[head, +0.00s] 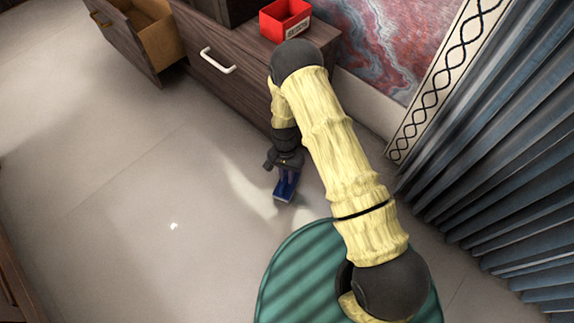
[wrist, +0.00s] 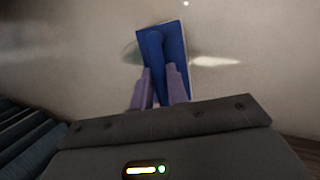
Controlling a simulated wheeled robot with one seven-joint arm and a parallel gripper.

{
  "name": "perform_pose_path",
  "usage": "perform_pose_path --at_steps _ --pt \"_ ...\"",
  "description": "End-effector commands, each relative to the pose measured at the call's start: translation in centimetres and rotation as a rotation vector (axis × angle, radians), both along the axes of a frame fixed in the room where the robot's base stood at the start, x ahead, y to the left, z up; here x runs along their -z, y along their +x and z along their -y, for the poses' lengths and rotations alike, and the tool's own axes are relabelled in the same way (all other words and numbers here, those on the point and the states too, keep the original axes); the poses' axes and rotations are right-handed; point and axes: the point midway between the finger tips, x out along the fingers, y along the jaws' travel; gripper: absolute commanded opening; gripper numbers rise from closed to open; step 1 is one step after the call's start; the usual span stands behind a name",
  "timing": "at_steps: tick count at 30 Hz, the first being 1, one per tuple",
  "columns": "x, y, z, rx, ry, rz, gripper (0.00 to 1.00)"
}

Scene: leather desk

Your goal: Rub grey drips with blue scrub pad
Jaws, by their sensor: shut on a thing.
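My gripper (head: 286,172) is low over the pale floor, in front of the wooden drawer unit. Its two purple fingers (wrist: 160,88) are shut on the blue scrub pad (wrist: 176,46), gripping its raised blue handle. The pad also shows below the gripper in the head view (head: 285,190). I cannot tell whether its underside touches the floor. A small whitish mark (head: 173,226) lies on the floor left of the pad; I cannot tell if it is one of the grey drips. A dull grey-green smear (wrist: 130,54) shows beside the pad in the wrist view, perhaps shadow or reflection.
A wooden drawer unit (head: 245,80) stands behind, with one open drawer (head: 150,35) at the upper left and a red box (head: 284,20) on top. Blue-grey curtains (head: 500,170) hang at the right. The floor (head: 110,180) to the left is mostly clear.

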Motion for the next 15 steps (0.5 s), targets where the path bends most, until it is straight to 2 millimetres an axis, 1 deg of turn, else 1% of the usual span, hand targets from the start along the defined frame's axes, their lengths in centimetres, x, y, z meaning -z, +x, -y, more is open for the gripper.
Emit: perform_pose_path --at_steps 1,9,15 --pt "-1.0 0.0 0.0 -0.001 0.0 0.0 0.0" --pt "-3.3 0.2 0.5 0.011 0.0 0.001 0.0" --pt "-4.0 0.3 0.7 0.017 0.0 0.0 0.0"
